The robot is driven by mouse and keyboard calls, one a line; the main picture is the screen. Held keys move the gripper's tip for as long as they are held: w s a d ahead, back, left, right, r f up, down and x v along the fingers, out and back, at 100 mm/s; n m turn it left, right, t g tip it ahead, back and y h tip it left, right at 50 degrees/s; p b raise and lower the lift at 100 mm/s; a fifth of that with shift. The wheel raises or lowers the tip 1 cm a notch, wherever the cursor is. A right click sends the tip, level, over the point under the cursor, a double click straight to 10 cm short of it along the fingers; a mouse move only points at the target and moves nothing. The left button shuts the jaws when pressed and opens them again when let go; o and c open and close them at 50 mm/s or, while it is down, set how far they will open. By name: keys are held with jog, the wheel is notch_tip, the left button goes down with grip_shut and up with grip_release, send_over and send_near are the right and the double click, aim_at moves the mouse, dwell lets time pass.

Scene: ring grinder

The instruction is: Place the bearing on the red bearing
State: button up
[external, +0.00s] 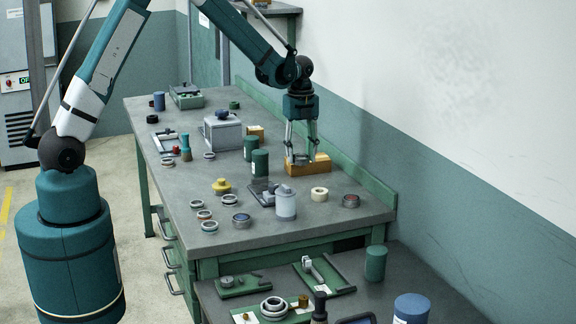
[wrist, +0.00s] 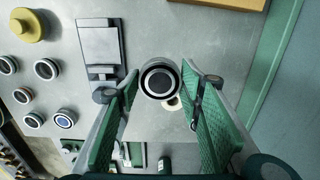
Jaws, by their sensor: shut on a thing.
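My gripper (external: 300,158) is over the right half of the bench, fingers pointing down, in front of a wooden block. In the wrist view its green pads stand either side of a dark round bearing (wrist: 160,78) with a pale inner ring. It is shut on this bearing, which is small and hard to make out in the external view. A dark ring with a reddish inside (external: 351,200) lies at the bench's right front. A ring with a reddish tint (external: 204,214) lies among the rings at the left. I cannot tell for certain which is the red bearing.
A cream ring (external: 319,193) lies below the gripper, partly covered in the wrist view. Green cylinders (external: 260,162) and the wooden block (external: 318,166) are near. A green ledge edges the wall side.

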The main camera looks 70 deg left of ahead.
jog(key=w+d+r, duration=0.1)
jog(key=w+d, duration=0.4)
jog(key=d, duration=0.3)
jog(key=w+d+r+m+b, duration=0.1)
jog(key=w+d, duration=0.5)
jog(key=d, duration=0.3)
jog(key=shift+r, duration=0.3)
jog(key=shift+w+d+f, duration=0.1)
jog(key=shift+f, duration=0.05)
send_over(351, 197)
jog(key=shift+d+f, duration=0.15)
jog(key=shift+f, duration=2.85)
jog(key=shift+f, duration=1.85)
jog(key=shift+f, duration=0.2)
jog(key=o, duration=1)
